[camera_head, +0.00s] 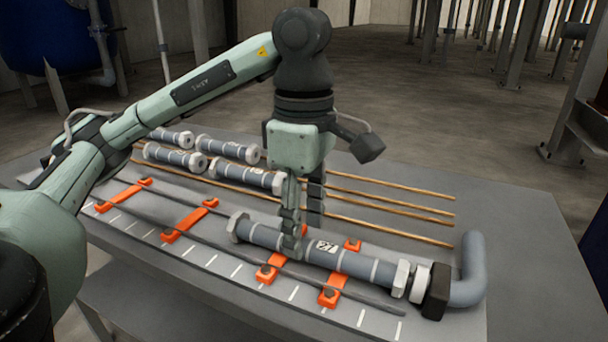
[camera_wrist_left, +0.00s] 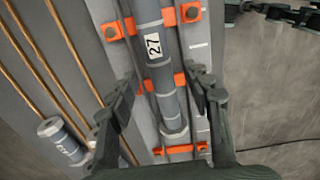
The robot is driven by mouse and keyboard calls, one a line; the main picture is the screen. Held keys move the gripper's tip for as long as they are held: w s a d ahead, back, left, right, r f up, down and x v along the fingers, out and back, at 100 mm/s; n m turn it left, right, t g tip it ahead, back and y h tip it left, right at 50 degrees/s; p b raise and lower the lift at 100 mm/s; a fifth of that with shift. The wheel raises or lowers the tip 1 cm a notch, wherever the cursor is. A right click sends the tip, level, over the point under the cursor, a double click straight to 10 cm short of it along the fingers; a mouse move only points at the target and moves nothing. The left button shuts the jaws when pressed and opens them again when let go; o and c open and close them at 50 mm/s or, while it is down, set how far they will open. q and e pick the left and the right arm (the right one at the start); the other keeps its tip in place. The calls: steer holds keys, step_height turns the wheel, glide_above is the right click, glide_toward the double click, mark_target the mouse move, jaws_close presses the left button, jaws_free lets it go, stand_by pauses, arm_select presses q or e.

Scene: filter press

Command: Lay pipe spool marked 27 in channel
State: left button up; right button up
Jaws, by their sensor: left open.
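The pipe spool marked 27 (camera_head: 262,236) is a grey cylinder with light bands and pale end flanges. It lies lengthwise over the orange brackets of the channel (camera_head: 185,221), at the channel's right part. Its number reads clearly on the spool in the wrist view (camera_wrist_left: 149,15). Its right flange is close to the elbow pipe (camera_head: 472,270); I cannot tell whether they touch. My left gripper (camera_head: 303,240) points down over the spool, open, with one finger on each side of it. The open fingers also show in the wrist view (camera_wrist_left: 164,82). My right gripper is not in view.
Several other spools (camera_head: 228,149) lie at the back left among wooden strips (camera_head: 395,189) on the grey table (camera_head: 520,240). One shows at the left of the wrist view (camera_wrist_left: 62,140). The channel's left part is empty. Steel posts stand beyond the table.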

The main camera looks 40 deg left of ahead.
arm_select(q)
step_height(320, 180, up, 10)
steer(key=shift+r, duration=0.15)
stand_by(0.4)
stand_by(0.7)
